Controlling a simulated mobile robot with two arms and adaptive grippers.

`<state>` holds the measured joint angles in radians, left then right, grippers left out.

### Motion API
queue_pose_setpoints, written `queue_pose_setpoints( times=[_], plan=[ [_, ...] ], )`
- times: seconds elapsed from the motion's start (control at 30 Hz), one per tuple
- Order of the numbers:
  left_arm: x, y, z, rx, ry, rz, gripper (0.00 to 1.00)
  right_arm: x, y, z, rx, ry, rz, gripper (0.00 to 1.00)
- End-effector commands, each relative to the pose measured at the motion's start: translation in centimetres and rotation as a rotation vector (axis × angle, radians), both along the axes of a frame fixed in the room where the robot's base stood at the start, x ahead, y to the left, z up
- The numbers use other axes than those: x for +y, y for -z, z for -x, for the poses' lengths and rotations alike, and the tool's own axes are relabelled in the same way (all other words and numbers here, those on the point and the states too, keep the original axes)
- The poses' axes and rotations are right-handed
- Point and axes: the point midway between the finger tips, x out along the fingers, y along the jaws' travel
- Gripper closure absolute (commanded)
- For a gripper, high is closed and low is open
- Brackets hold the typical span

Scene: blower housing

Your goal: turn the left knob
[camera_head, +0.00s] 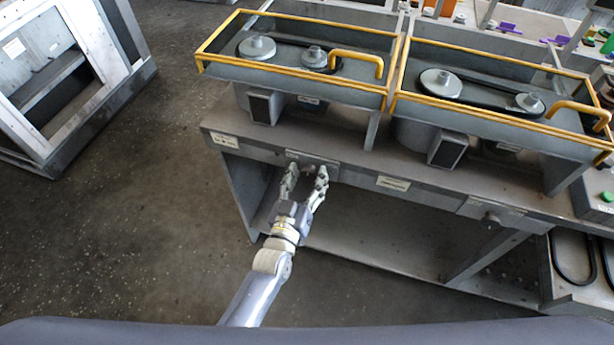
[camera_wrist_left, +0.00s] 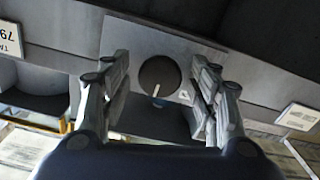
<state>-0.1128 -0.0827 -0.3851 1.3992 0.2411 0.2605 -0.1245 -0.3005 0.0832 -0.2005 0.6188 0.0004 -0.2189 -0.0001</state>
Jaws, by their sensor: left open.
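The left knob is a round dark dial (camera_wrist_left: 159,77) with a pale pointer line, set on a grey plate (camera_wrist_left: 140,40) on the bench front. In the left wrist view its pointer line points down. In the head view my left gripper (camera_head: 305,172) reaches up to that plate (camera_head: 312,160), and the fingers mostly hide the knob. In the left wrist view my left gripper (camera_wrist_left: 160,92) is open, with one finger on each side of the knob and a visible gap on both sides. My right gripper is not in view.
Another knob (camera_head: 491,218) sits farther right on the bench front. Yellow-framed guards (camera_head: 395,75) with pulleys and belts stand on the bench (camera_head: 350,150). A green button box (camera_head: 598,195) is at the right end. Open floor (camera_head: 150,230) lies to the left.

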Motion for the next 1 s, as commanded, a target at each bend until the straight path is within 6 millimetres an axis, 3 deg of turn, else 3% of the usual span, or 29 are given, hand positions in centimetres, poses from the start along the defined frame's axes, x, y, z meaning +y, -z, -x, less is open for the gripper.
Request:
queue_pose_setpoints(
  times=[0.17, 0.6, 0.8, 1.0],
  plan=[
    [0.6, 0.1, 1.8, 0.002, 0.0, -0.001, 0.45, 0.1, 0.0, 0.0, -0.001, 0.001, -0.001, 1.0],
    [3.1, 0.1, 9.6, 0.004, 0.001, -0.001, 0.45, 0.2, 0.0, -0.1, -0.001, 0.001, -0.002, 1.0],
    [3.6, 0.1, 11.2, 0.001, 0.0, 0.0, 0.45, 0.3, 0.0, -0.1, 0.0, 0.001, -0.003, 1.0],
    [3.7, 0.1, 11.3, 0.001, 0.0, 0.0, 0.45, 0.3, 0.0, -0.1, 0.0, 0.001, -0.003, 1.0]
  ],
)
